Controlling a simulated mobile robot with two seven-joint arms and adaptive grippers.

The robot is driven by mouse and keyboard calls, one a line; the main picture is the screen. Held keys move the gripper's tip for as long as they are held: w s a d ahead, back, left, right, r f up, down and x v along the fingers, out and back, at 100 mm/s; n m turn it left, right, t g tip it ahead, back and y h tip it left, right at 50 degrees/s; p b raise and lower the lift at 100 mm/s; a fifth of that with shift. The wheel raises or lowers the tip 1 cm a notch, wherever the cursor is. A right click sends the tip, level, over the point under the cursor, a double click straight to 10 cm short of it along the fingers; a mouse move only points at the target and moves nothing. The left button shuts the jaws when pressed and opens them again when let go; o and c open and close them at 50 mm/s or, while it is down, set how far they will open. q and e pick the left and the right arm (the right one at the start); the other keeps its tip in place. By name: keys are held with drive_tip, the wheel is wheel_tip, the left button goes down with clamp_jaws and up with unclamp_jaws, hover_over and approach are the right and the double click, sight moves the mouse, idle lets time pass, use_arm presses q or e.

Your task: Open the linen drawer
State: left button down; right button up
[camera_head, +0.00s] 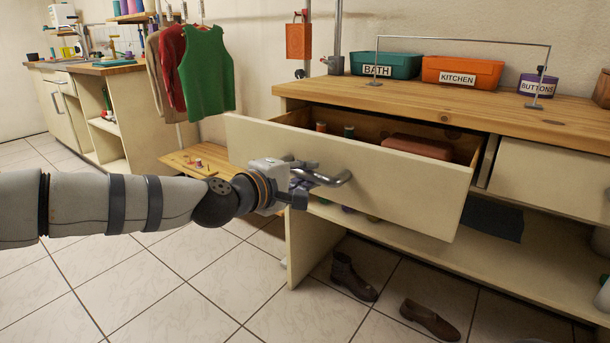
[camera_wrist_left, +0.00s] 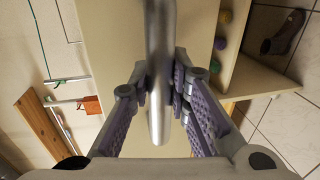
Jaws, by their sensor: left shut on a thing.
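The linen drawer (camera_head: 395,185) is a cream drawer under the wooden worktop. It is pulled out, and its inside shows a reddish box (camera_head: 418,147) and small spools (camera_head: 348,131). Its metal bar handle (camera_head: 338,181) is on the front face. My left gripper (camera_head: 305,182) is shut on the handle. In the left wrist view the handle (camera_wrist_left: 158,60) runs between the two purple-padded fingers (camera_wrist_left: 160,85). My right gripper is out of view.
A closed-looking cream drawer (camera_head: 560,182) is to the right. Bins marked BATH (camera_head: 388,65), KITCHEN (camera_head: 462,72) and BUTTONS (camera_head: 538,84) stand on the worktop (camera_head: 440,109). Clothes (camera_head: 205,70) hang at left.

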use_arm(q)
drive_tip(key=shift+w, duration=0.1)
drive_tip(key=c, duration=1.5)
unclamp_jaws()
drive_tip(key=v, duration=1.2)
